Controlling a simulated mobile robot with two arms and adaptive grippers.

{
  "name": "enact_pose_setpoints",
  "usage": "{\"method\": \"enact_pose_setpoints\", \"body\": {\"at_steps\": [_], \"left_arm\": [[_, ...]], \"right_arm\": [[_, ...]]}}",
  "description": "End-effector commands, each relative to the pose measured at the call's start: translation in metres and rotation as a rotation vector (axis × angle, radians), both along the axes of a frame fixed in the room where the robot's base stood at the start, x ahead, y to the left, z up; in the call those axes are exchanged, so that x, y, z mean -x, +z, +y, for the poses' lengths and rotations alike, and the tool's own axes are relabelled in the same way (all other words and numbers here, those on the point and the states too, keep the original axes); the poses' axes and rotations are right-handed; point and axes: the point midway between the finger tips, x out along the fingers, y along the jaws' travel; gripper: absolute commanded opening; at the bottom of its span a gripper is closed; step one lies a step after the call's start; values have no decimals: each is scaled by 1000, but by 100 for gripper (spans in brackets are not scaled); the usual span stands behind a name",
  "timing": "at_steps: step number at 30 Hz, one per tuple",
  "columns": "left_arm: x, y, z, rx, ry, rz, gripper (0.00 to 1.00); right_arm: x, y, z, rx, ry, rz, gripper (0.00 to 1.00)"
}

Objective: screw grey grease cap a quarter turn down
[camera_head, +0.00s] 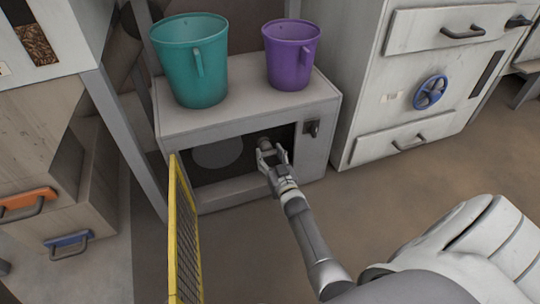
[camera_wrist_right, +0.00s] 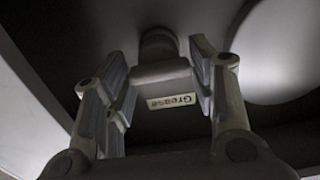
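The grease cap (camera_wrist_right: 160,78) is a dark grey block with a pale "Grease" label, on a round dark stem, in the right wrist view. It sits inside the low opening of the grey cabinet (camera_head: 318,150). My right gripper (camera_head: 272,155) reaches into the right part of this opening. In the right wrist view its fingers (camera_wrist_right: 165,90) stand on either side of the cap. I cannot tell whether both pads press on it. In the head view the gripper largely hides the cap. My left gripper is not in view.
A teal bucket (camera_head: 192,68) and a purple bucket (camera_head: 290,58) stand on the cabinet top. A yellow-framed mesh panel (camera_head: 184,235) stands at the opening's left. A pale disc (camera_head: 218,152) is inside. A blue handwheel (camera_head: 430,92) is on the right cabinet. Floor is clear to the right.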

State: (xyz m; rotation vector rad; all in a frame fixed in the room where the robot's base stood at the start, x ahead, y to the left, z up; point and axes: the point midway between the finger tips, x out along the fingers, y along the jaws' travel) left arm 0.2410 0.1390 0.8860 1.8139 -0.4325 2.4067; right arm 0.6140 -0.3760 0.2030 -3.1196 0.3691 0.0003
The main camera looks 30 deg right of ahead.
Motion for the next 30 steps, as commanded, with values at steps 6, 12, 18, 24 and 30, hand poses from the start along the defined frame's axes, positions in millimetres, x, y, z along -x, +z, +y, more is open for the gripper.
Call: {"method": "enact_pose_setpoints", "body": {"at_steps": [6, 12, 18, 24, 30], "left_arm": [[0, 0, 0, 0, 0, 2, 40], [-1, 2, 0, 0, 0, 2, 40], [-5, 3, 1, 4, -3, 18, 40], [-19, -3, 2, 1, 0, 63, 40], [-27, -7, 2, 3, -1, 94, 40]], "right_arm": [[0, 0, 0, 0, 0, 0, 26], [0, 0, 0, -24, 0, -5, 26], [0, 1, 0, -110, 0, -24, 26], [0, 2, -1, -262, 0, -60, 26], [1, 1, -2, -447, -1, -104, 26]]}}
